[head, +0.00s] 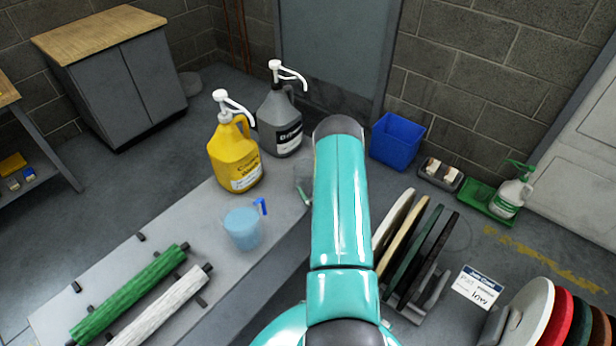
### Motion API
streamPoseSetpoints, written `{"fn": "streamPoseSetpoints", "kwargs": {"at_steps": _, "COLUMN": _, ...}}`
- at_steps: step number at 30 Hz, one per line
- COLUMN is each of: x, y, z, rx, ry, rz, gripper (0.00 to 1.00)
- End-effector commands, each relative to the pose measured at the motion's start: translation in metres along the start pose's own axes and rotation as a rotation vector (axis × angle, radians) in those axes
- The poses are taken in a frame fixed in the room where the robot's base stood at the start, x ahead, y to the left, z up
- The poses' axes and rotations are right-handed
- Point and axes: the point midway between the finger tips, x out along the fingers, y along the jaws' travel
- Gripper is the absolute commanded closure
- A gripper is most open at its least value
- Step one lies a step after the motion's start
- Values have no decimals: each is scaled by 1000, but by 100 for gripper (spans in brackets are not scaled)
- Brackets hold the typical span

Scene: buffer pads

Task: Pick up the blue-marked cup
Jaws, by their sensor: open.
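A translucent measuring cup with light-blue contents or tint and a blue handle (243,230) stands upright on the grey bench, left of my teal arm. It is the only cup with visible blue. A second clear vessel (302,178), faint and with a greenish part near its base, sits beside my arm and is partly hidden by it. My gripper does not show; only my arm links are in view, rising through the middle of the picture.
A yellow jug (233,158) and a grey jug (280,124), both with white pumps, stand behind the cup. Green (130,295) and white (160,310) rollers lie at front left. Round pads (410,250) stand in a rack right of my arm. A blue bin (397,140) is behind.

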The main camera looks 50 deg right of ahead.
Motion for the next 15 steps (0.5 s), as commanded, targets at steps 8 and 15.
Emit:
{"fn": "streamPoseSetpoints", "kwargs": {"at_steps": 8, "x": 28, "y": -2, "z": 0, "rx": 0, "ry": 1, "rz": -3, "gripper": 10}}
{"fn": "streamPoseSetpoints", "kwargs": {"at_steps": 15, "x": 64, "y": -3, "z": 0, "rx": -1, "ry": 2, "rz": -3, "gripper": 10}}
